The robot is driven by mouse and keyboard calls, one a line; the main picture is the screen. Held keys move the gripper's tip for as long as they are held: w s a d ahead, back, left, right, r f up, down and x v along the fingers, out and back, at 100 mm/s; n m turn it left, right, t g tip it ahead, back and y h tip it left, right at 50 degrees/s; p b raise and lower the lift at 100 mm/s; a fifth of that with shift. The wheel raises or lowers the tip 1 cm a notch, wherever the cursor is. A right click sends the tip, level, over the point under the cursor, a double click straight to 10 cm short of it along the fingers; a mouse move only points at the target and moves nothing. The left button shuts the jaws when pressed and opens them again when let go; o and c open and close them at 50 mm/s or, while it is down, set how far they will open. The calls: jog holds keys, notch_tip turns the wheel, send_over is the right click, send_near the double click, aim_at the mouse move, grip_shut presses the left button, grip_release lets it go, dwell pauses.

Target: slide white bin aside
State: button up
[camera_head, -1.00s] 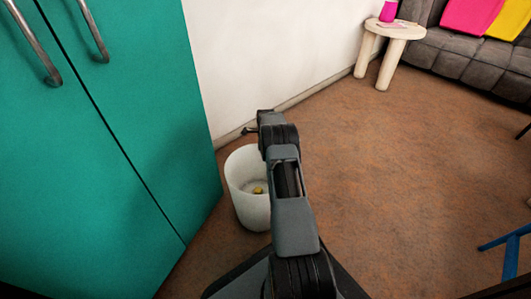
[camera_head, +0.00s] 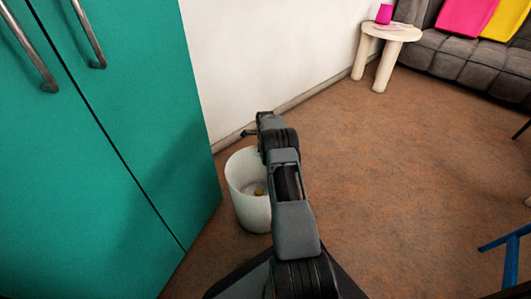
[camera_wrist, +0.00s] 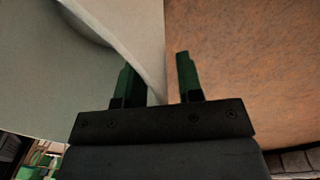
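The white bin (camera_head: 248,208) stands upright on the brown floor, just right of the teal cabinet's corner. My arm hides its right side in the head view. A small yellowish thing (camera_head: 258,192) lies at its bottom. In the wrist view, the bin's pale wall (camera_wrist: 135,38) fills the upper left. My gripper (camera_wrist: 155,60) has its two green fingers apart, with the bin's wall edge reaching down between them, close to the left finger. I cannot tell whether either finger touches the wall. In the head view my arm mostly hides the gripper.
The teal cabinet (camera_head: 115,130) with metal handles stands close on the left. A white wall (camera_head: 270,45) runs behind the bin. A round side table (camera_head: 395,33) and a grey sofa (camera_head: 465,60) are at the back right. A blue frame (camera_head: 508,250) is at the right. Open floor lies right of my arm.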

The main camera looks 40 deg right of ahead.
notch_tip(320, 180, up, 14)
jog(key=p, duration=0.5)
jog(key=shift+w+d+p, duration=0.25)
jog(key=shift+p, duration=0.15)
jog(key=shift+f, duration=0.1)
